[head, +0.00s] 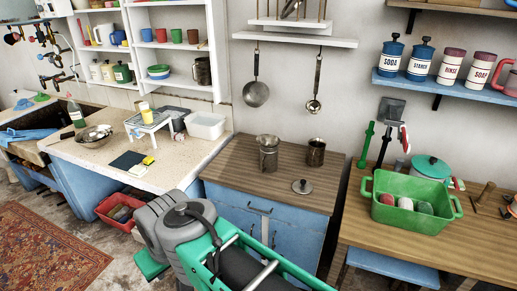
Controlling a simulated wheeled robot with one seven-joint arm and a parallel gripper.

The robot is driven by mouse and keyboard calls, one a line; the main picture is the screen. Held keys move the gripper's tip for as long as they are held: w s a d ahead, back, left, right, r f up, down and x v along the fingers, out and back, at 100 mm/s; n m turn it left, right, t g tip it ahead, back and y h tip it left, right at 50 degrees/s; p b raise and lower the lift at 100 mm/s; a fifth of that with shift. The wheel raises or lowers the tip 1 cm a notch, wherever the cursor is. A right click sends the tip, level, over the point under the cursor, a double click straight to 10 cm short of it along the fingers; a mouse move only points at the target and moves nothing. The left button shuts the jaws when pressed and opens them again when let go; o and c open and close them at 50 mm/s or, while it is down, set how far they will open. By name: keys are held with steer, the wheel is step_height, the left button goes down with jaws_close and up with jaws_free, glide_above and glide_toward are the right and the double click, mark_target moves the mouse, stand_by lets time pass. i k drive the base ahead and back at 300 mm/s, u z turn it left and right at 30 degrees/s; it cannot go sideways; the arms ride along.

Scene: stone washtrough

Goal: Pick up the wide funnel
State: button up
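A grey metal vessel with a wide flared top (268,152) stands upright at the back left of the wooden top of the blue cabinet (235,180). It looks like the wide funnel, but its lower part is too small to make out clearly. A metal mug (316,152) stands a little to its right, apart from it. A small round metal lid with a knob (302,187) lies in front of them. My arm shows in grey and teal at the bottom centre, in front of the cabinet. My gripper's fingers do not show.
The cabinet's front left is clear. A ladle (256,92) and a smaller one (314,103) hang above from a shelf. A green basin (416,200) stands on the right-hand bench. A white tub (206,126) sits on the left counter near the cabinet.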

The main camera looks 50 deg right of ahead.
mark_target(269, 141)
steer(key=u, duration=0.2)
steer(key=i, duration=1.75)
steer(key=z, duration=1.4)
steer(key=i, duration=0.55)
steer(key=z, duration=0.55)
